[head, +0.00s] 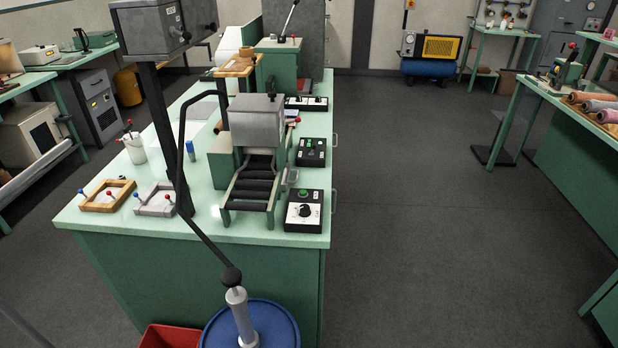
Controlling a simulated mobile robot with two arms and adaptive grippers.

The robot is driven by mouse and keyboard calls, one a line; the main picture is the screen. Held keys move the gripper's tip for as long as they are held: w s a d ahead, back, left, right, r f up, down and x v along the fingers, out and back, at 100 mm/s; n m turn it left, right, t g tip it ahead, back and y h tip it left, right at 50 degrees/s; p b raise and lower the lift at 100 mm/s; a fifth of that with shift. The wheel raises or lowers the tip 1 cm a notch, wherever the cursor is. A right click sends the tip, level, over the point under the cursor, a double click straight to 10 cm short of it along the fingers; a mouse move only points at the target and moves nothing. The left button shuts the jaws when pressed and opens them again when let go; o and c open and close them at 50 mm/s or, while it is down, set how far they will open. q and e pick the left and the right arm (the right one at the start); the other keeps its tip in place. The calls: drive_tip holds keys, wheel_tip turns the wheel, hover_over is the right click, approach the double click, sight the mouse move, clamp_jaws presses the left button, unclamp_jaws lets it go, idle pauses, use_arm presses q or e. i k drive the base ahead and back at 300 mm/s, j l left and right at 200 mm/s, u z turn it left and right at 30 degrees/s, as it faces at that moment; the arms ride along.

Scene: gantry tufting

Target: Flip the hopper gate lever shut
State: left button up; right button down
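No lever is plainly marked as the hopper gate lever. A grey box like a hopper (145,32) stands on a dark post at the upper left, with a small dark lever (180,33) on its right side. Another grey hopper-like box (257,124) sits above a green-framed roller unit on the bench. A tall lever (289,17) rises from a green machine (279,65) at the back of the bench. Whether any gate is open or shut I cannot tell. Neither of my grippers is in view.
The green bench (120,218) holds control boxes (304,210), a wooden frame (107,196) and a white cup (135,148). A blue drum (280,325) with a pump and a red bin (168,337) stand before it. The floor right of the bench is clear.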

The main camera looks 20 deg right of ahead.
sight(299, 120)
drive_tip(key=l+z, duration=0.1)
drive_tip(key=z, duration=0.25)
drive_tip(key=i+l, duration=0.1)
drive_tip(key=l, duration=0.2)
drive_tip(key=i+l, duration=0.15)
drive_tip(key=l, duration=0.2)
drive_tip(key=i+l+z, duration=0.1)
drive_tip(key=l, duration=0.2)
drive_tip(key=i+l, duration=0.15)
drive_tip(key=l, duration=0.15)
